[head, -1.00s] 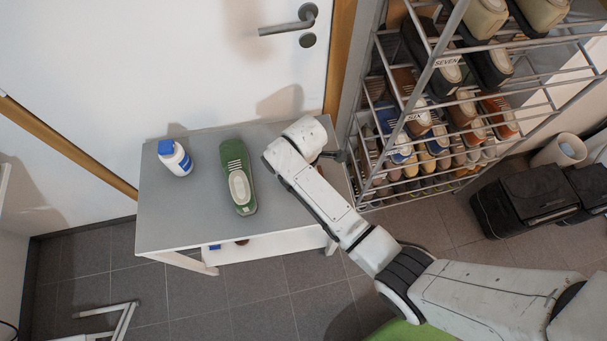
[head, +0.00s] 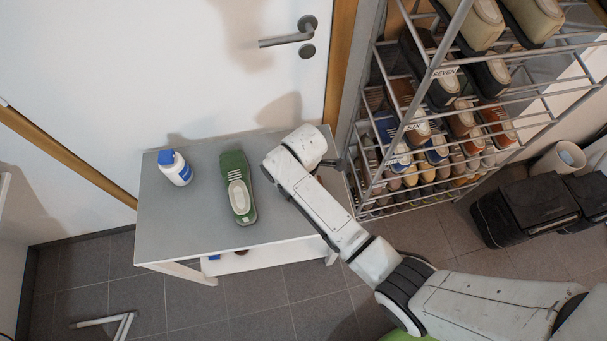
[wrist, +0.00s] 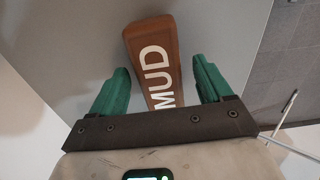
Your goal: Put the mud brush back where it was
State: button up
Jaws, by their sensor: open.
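The mud brush (wrist: 154,58) is a brown block with MUD in white letters, seen in the wrist view. It lies between the two green fingers of my gripper (wrist: 161,68), which are spread with gaps on both sides of it. A plain grey surface shows behind the brush. In the head view my gripper (head: 331,162) is mostly hidden by my arm, at the right end of the grey bench (head: 205,225), beside the shoe rack. The brush cannot be made out there.
A green shoe (head: 238,187) and a white bottle with a blue cap (head: 175,168) stand on the bench left of my arm. The shoe rack (head: 437,75) full of shoes rises close on the right. Black bags (head: 525,208) lie on the floor farther right.

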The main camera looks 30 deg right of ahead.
notch_tip(320, 180, up, 11)
jog(key=s+d+m, duration=0.4)
jog(key=s+m, duration=0.3)
jog(key=s, duration=0.4)
jog(key=s+d+m, duration=0.4)
jog(key=s+m, duration=0.4)
jog(key=s, duration=0.4)
jog(key=shift+f+t, duration=0.2)
jog(key=shift+t, duration=0.2)
dwell(1.0)
